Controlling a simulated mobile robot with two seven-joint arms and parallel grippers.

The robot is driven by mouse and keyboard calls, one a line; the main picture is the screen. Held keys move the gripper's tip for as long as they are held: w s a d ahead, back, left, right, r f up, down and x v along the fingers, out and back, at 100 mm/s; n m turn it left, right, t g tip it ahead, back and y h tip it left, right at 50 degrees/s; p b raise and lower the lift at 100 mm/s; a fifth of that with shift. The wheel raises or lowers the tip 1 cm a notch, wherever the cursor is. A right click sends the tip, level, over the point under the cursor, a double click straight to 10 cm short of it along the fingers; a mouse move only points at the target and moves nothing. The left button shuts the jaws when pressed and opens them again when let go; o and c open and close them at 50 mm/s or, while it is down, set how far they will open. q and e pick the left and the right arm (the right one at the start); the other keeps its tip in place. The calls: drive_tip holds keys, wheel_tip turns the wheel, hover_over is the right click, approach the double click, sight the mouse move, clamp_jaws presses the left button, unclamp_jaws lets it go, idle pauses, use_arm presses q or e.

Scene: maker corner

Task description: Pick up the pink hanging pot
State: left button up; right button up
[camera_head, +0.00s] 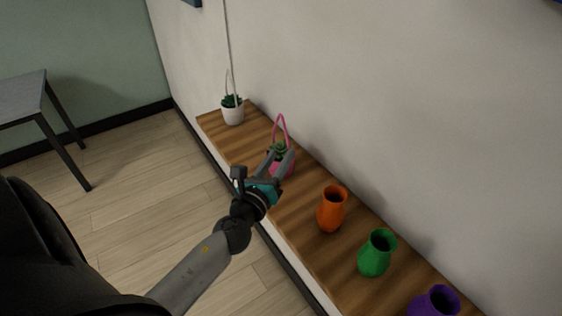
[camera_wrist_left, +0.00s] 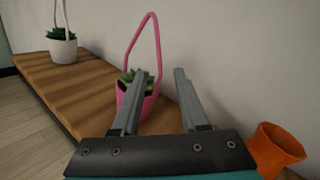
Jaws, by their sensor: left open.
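The pink hanging pot (camera_head: 290,168) stands upright on the wooden shelf, with a green succulent in it and a tall pink handle loop above. In the left wrist view the pink pot (camera_wrist_left: 149,103) is just beyond the fingers, its handle rising between and above them. My left gripper (camera_head: 281,158) is open at the pot, its fingers partly covering it in the head view. In the left wrist view the left finger of my gripper (camera_wrist_left: 155,88) overlaps the pot's body. I cannot tell whether the fingers touch the pot. My right gripper is not in view.
The wooden shelf (camera_head: 297,210) runs along the white wall. A white hanging pot (camera_head: 233,115) stands at its far end. An orange vase (camera_head: 331,209), a green vase (camera_head: 376,254) and a purple vase (camera_head: 436,303) stand nearer. A grey table (camera_head: 22,97) is at left.

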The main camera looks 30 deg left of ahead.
sight(288, 146)
use_arm(q)
drive_tip(key=shift+w+a+f, duration=0.1)
drive_tip(key=shift+w+a, duration=0.05)
drive_tip(key=shift+w, duration=0.8)
drive_tip(key=shift+w+a+f, duration=0.1)
drive_tip(key=shift+w+a, duration=0.1)
drive_tip(key=shift+w, duration=0.8)
drive_tip(key=shift+w+a+f, duration=0.1)
drive_tip(key=shift+w+a, duration=0.05)
drive_tip(key=shift+w, duration=0.8)
clamp_jaws()
drive_tip(key=shift+r, duration=0.1)
